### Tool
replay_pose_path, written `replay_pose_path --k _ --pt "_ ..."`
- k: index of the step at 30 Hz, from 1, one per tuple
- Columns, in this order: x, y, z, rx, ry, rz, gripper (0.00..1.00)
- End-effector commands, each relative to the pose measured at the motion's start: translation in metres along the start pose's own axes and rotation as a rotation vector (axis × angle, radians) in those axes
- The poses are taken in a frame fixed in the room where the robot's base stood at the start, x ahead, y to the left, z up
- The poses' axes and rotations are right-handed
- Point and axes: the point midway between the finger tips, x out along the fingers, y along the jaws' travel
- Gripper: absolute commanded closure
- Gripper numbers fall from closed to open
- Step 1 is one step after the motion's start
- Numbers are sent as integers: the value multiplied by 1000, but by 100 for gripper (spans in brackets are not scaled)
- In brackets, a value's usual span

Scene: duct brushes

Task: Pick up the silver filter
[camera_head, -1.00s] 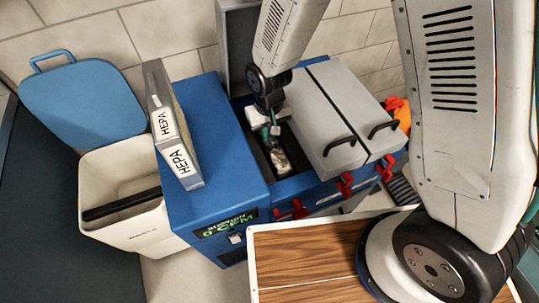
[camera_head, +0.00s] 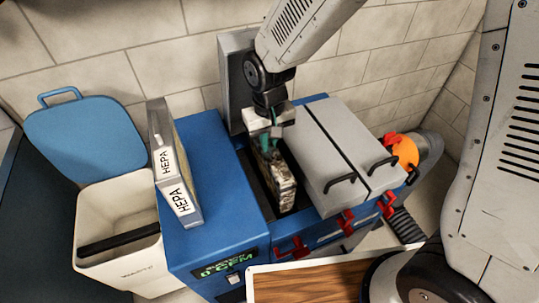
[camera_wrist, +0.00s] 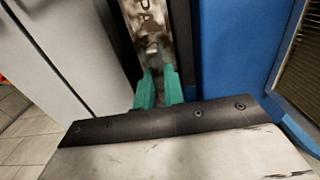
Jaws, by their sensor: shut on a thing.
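My gripper (camera_head: 268,143) has its green fingers shut on the top edge of the silver filter (camera_head: 279,184), a thin panel mottled with grey-brown dirt. The filter stands upright, partly raised out of the open slot of the blue machine (camera_head: 210,165); its lower end is still inside the slot and hidden. In the wrist view the green fingertips of my gripper (camera_wrist: 158,90) close on the dirty filter (camera_wrist: 152,38), between a grey lid and the blue casing.
A HEPA filter (camera_head: 178,185) stands on the blue machine's left top. Two grey lids (camera_head: 335,155) with black handles are closed right of the slot; another lid (camera_head: 235,80) stands open behind. An open white bin (camera_head: 115,225) is at left. Red latches (camera_head: 345,220) line the front.

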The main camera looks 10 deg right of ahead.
Motion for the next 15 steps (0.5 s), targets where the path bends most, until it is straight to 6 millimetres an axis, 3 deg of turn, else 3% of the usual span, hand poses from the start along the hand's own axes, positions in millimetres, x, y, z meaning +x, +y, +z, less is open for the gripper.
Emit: replay_pose_path --k 15 --pt "-118 0 -1 0 7 -1 100"
